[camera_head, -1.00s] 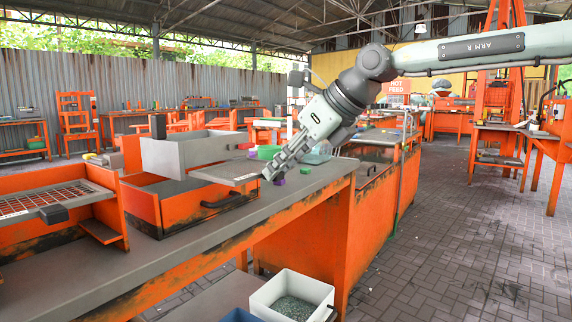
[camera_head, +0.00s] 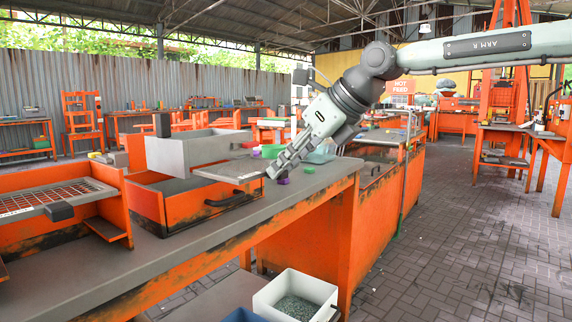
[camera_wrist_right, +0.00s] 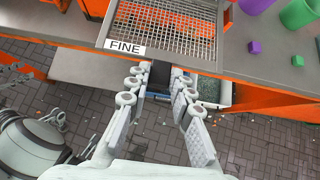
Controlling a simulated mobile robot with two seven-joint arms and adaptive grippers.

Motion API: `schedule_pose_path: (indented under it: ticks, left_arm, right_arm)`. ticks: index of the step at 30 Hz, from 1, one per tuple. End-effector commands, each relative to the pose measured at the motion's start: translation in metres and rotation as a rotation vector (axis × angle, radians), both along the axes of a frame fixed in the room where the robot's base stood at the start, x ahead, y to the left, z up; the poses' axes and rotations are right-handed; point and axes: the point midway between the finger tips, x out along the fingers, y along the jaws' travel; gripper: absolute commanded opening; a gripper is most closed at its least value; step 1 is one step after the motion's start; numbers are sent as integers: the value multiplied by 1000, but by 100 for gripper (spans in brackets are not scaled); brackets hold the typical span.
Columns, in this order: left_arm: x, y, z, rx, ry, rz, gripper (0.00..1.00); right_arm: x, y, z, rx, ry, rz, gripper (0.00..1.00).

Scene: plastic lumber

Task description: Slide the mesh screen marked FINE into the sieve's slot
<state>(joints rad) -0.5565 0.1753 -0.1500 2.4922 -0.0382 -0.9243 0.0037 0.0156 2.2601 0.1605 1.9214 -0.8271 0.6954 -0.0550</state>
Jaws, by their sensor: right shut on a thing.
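The mesh screen marked FINE (camera_wrist_right: 168,28) is a flat grey-framed wire mesh with a white label. My right gripper (camera_wrist_right: 156,80) is shut on its dark handle (camera_wrist_right: 160,74) at the near end. In the head view my right gripper (camera_head: 272,174) is at the right end of the screen (camera_head: 232,171), which lies about level. The sieve (camera_head: 190,205) is an orange box with a grey hopper (camera_head: 187,153) above. The screen's far part reaches in beneath the hopper and is hidden there; I cannot tell how well it sits in the slot.
Another mesh screen (camera_head: 52,196) with a dark handle lies on an orange rack at left. A white bin (camera_head: 290,287) of granules sits below the bench's front edge.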

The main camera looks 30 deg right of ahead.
Motion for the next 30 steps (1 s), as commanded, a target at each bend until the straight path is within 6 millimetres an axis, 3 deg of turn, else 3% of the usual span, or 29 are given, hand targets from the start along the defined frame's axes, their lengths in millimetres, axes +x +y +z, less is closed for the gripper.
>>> schedule_pose_path:
  ticks: [30]
  left_arm:
    - [0,0,-6,0,0,0,40]
  right_arm:
    - [0,0,0,1,-3,1,0]
